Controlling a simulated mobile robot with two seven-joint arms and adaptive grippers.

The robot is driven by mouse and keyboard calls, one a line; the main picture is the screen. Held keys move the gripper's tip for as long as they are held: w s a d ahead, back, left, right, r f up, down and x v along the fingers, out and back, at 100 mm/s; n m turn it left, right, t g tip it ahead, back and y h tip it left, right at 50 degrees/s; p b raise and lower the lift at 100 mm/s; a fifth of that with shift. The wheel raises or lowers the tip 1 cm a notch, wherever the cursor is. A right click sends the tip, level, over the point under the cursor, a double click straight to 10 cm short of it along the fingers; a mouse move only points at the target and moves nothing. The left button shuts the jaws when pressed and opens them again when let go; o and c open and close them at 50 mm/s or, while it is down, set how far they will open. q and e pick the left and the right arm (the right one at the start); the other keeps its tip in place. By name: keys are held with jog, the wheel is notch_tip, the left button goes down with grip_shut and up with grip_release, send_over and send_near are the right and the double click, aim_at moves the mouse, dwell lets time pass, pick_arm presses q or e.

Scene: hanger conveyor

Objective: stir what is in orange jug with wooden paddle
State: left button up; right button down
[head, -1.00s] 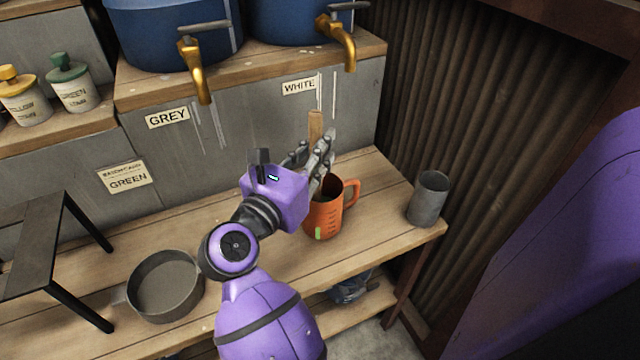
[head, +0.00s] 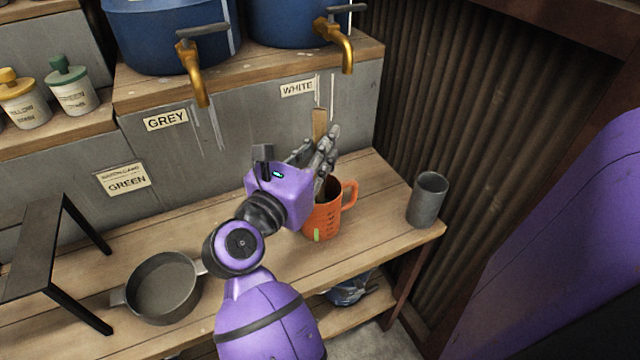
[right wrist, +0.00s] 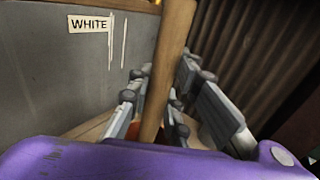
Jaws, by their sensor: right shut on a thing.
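The orange jug (head: 330,217) stands upright on the wooden bench, its handle to the right. My right gripper (head: 326,160) is above the jug's mouth, shut on the wooden paddle (head: 319,122). The paddle's upper end sticks up above the fingers. In the right wrist view the paddle (right wrist: 168,70) runs upright between the fingers (right wrist: 158,112), with a bit of orange below. The paddle's lower end and the jug's contents are hidden by my gripper and the jug wall. My left gripper is not in view.
A grey cup (head: 427,200) stands right of the jug near the bench edge. A grey pan (head: 163,290) sits to the left, beside a black metal stand (head: 85,262). Brass taps (head: 345,50) of blue barrels overhang behind. Bare bench (head: 290,262) lies in front of the jug.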

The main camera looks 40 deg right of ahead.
aim_at(321, 108)
notch_tip(321, 108, up, 11)
jog(key=p, duration=0.7)
jog(key=shift+f, duration=0.1)
jog(key=shift+r, duration=0.45)
pick_arm(q)
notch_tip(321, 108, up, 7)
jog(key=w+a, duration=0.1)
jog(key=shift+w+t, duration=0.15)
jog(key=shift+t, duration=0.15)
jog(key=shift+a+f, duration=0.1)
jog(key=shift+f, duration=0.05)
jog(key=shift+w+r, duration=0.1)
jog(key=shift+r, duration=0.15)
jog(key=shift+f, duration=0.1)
jog(key=shift+p, duration=0.35)
pick_arm(e)
jog(key=shift+r, duration=0.15)
